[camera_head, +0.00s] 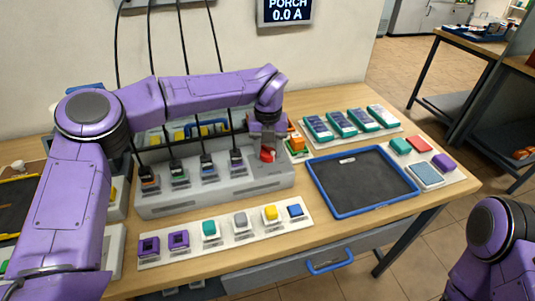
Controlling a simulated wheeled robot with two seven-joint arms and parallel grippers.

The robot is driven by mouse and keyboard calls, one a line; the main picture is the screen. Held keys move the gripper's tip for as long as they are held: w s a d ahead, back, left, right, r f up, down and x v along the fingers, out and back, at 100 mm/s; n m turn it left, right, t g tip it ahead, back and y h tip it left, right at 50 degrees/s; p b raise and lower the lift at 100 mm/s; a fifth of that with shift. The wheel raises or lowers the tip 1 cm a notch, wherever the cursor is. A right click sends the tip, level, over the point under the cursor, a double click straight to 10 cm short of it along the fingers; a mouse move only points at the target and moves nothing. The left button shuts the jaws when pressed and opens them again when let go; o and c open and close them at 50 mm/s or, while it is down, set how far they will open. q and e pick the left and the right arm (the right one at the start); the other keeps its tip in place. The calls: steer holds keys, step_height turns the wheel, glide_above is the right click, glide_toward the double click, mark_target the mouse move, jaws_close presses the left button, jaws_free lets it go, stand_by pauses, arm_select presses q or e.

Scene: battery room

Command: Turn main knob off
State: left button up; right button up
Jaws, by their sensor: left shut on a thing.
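The main knob (267,155) is red and sits at the right end of the grey panel box (215,200) on the wooden table. My left gripper (267,146) points down over this end and is shut on the knob, hiding part of it. The knob's exact angle cannot be told. Only a link of my right arm shows at the lower right; its gripper is out of view. A wall display (286,10) reads "PORCH 0.0 A".
Several black cables with plugs hang to the box. A white strip (228,245) of coloured blocks lies in front. A blue-rimmed black tray (362,182) is to the right, mostly empty. A drawer with a blue handle (330,262) is below.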

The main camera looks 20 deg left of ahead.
mark_target(268, 148)
arm_select(q)
steer(key=shift+n+b, duration=1.05)
steer(key=shift+n, duration=0.45)
steer(key=shift+r, duration=0.1)
steer(key=o, duration=1)
steer(key=shift+o, duration=0.2)
step_height(268, 148, up, 10)
steer(key=shift+r+b, duration=0.25)
steer(key=shift+b, duration=0.2)
